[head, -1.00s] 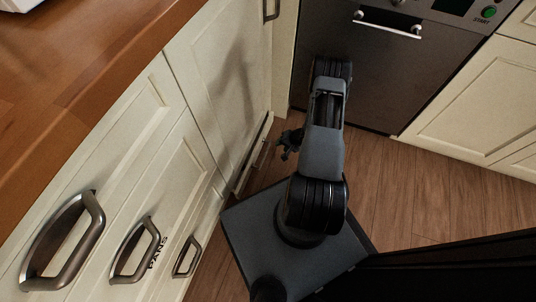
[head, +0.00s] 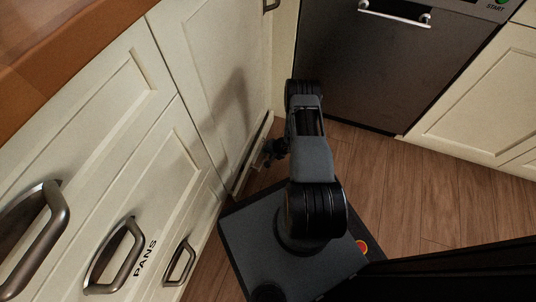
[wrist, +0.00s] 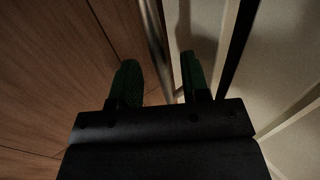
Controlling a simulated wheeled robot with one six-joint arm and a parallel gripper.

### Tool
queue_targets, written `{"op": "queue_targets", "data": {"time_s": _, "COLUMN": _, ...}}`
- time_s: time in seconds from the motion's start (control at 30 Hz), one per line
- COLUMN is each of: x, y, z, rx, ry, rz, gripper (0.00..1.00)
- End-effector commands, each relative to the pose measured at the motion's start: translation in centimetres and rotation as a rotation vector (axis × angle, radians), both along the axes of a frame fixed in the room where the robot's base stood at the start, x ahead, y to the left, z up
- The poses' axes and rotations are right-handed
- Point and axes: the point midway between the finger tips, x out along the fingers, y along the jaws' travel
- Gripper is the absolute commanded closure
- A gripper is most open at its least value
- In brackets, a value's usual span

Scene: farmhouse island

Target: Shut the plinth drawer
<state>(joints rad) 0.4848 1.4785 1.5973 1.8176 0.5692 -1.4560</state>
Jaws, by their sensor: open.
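The plinth drawer (head: 249,162) is the low cream strip at the foot of the cabinet, left of my gripper (head: 269,153). Its front also shows in the wrist view (wrist: 207,35), with a dark gap behind it, so it appears to stand a little open. A metal bar handle (wrist: 154,38) runs along the front. In the wrist view my gripper (wrist: 162,75) is open, with its two dark green fingers on either side of the bar. I cannot tell whether either finger touches it. In the head view my arm partly hides the gripper.
A cream cabinet door (head: 215,85) rises above the plinth drawer. Drawers with metal handles, one marked PANS (head: 117,255), are at the left. A dark dishwasher (head: 385,70) stands beyond my arm. The wooden floor (head: 400,190) to the right is clear.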

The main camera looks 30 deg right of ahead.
Motion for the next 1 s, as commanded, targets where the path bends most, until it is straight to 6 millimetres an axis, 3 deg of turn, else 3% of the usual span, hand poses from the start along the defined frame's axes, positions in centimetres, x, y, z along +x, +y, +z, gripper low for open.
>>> {"op": "queue_targets", "data": {"time_s": 0.33, "x": 0.12, "y": 0.09, "z": -0.17, "rx": 0.000, "ry": 0.000, "rz": -0.001, "gripper": 0.58}}
{"op": "queue_targets", "data": {"time_s": 0.77, "x": 0.11, "y": 0.08, "z": -0.15, "rx": 0.000, "ry": 0.000, "rz": 0.000, "gripper": 0.99}}
{"op": "queue_targets", "data": {"time_s": 1.0, "x": 0.11, "y": 0.07, "z": -0.16, "rx": 0.000, "ry": 0.000, "rz": 0.000, "gripper": 1.00}}
